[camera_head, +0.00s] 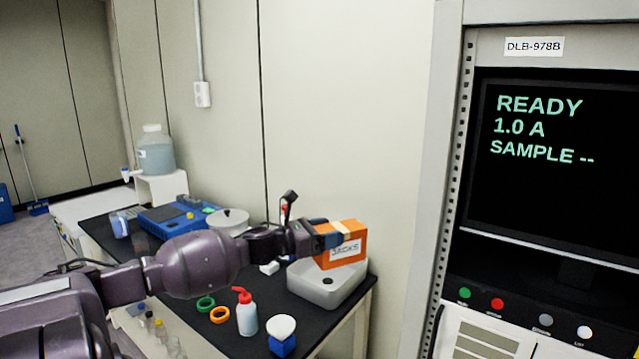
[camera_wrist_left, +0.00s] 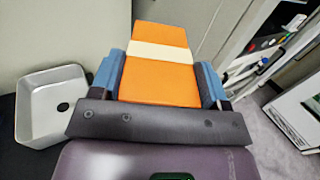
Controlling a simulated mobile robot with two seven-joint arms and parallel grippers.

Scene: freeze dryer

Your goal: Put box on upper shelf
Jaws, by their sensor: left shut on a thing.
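The orange box (camera_head: 341,246) has a pale band and a label reading JACKS. In the left wrist view, the box (camera_wrist_left: 158,80) sits between the blue fingers of my left gripper (camera_wrist_left: 160,85). My right gripper is not in view. I cannot make out an upper shelf for certain in either view.
A white basin (camera_head: 329,290) stands on the black table (camera_head: 200,335). A wash bottle (camera_head: 246,315), green and orange rings, and a blue-and-white item (camera_head: 282,336) stand nearby. A tall cabinet with a screen (camera_head: 550,150) and buttons is at right.

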